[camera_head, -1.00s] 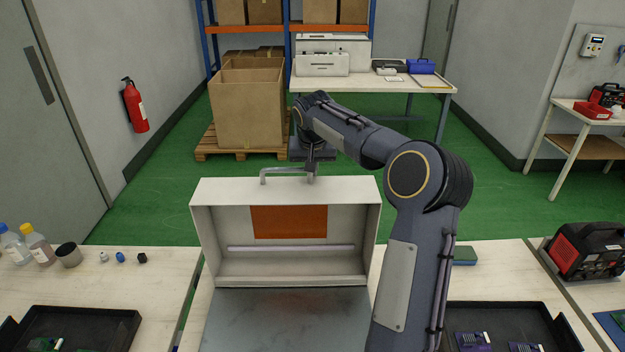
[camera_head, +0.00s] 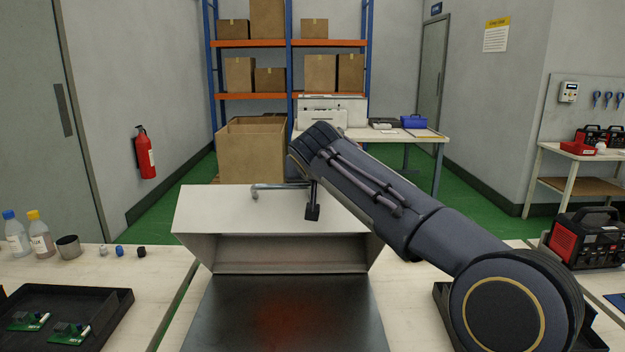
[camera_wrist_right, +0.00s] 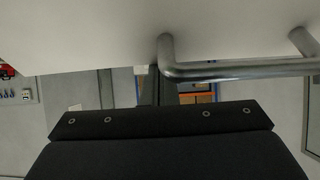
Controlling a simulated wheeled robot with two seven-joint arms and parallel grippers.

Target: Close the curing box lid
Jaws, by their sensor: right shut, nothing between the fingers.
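The curing box lid (camera_head: 235,207) is white and stands partly open, tilted toward me over the dark metal surface of the box (camera_head: 280,318). Its metal handle (camera_head: 275,187) shows along its far edge. In the right wrist view the handle (camera_wrist_right: 240,70) crosses the right side, with the pale lid (camera_wrist_right: 90,30) above it. My right gripper (camera_head: 313,212) is shut and empty, pointing down at the lid beside the handle's right end. I cannot tell whether it touches the lid. My left gripper is out of view.
Black trays stand on the left (camera_head: 95,315) and right (camera_head: 440,300) of the box, the left one holding green boards. Bottles (camera_head: 40,238) and small parts sit at the left. A red and black power unit (camera_head: 585,240) is at the right.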

